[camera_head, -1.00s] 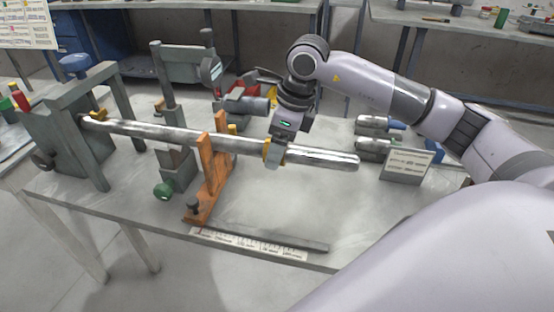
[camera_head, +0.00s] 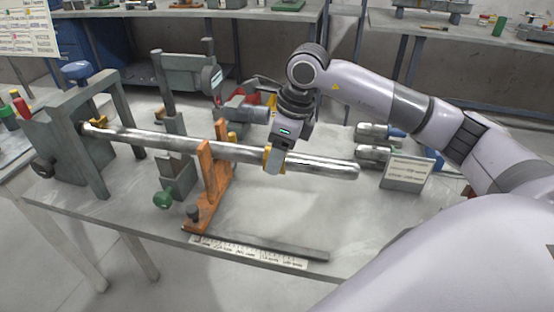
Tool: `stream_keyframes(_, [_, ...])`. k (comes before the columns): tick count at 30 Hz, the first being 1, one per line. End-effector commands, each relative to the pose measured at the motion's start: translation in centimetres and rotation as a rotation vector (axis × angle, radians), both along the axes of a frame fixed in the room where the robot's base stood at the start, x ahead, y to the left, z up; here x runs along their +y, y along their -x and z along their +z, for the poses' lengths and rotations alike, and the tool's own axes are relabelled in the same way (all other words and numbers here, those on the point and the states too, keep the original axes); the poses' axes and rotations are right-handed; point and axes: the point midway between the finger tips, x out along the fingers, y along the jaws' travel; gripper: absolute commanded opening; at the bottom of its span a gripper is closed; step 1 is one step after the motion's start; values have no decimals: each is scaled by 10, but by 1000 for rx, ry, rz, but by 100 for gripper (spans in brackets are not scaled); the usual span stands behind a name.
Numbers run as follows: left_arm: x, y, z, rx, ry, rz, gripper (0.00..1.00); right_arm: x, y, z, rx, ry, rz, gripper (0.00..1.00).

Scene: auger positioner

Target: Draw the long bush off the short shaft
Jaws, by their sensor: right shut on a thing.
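A long silver bar (camera_head: 320,164), which I take to be the long bush and the shaft in line, runs from the grey stand at the left to a free rounded end at the right. I cannot tell where bush and shaft meet. My right gripper (camera_head: 274,158) comes down from above and is shut around the bar just right of the orange support. Its yellow fingertips touch the bar, and the part inside the jaws is hidden. My left gripper is not in view.
The orange support (camera_head: 213,185) stands under the bar near its middle. The grey stand (camera_head: 75,150) is at the left end. Silver cylinders (camera_head: 374,154) and a label stand (camera_head: 405,172) are at the right. A scale strip (camera_head: 260,249) lies along the front edge.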

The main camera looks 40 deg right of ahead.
Motion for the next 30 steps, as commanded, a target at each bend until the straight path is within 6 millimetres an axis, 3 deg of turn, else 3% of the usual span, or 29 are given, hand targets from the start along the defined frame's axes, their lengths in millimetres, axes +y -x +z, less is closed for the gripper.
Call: stream_keyframes(30, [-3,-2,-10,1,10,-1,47,-33,38,-4,9,5,0,29])
